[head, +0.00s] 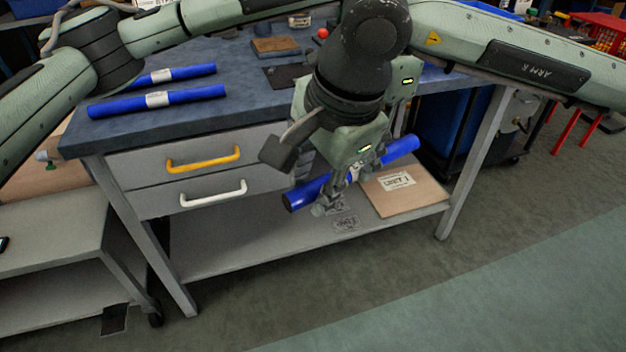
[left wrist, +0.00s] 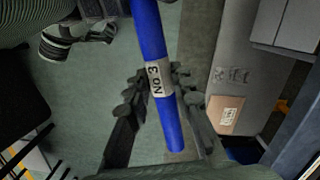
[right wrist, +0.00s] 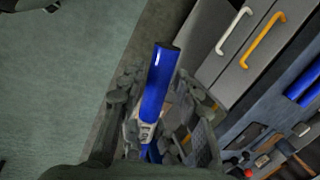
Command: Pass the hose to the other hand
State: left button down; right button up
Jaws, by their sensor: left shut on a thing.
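The held hose is a straight blue tube (head: 403,147) with a white label, held tilted in front of the workbench. Its label reads "No 3" in the left wrist view (left wrist: 157,78). My left gripper (head: 366,168), mostly hidden behind the right one in the head view, is shut on the hose near the label. My right gripper (head: 308,182) is around the hose's left part in the head view, its fingers spread. In the right wrist view the hose (right wrist: 160,85) lies between the right fingers, with room beside it; contact is hard to judge.
Two other blue hoses (head: 157,101) lie on the workbench top (head: 120,132). The bench has drawers with a yellow handle (head: 203,160) and a white handle (head: 213,194). A cardboard box (head: 400,194) sits on the lower shelf below the hose. Open floor lies in front.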

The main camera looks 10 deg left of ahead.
grip_shut()
pick_arm(q)
jog(key=c, duration=1.2)
grip_release()
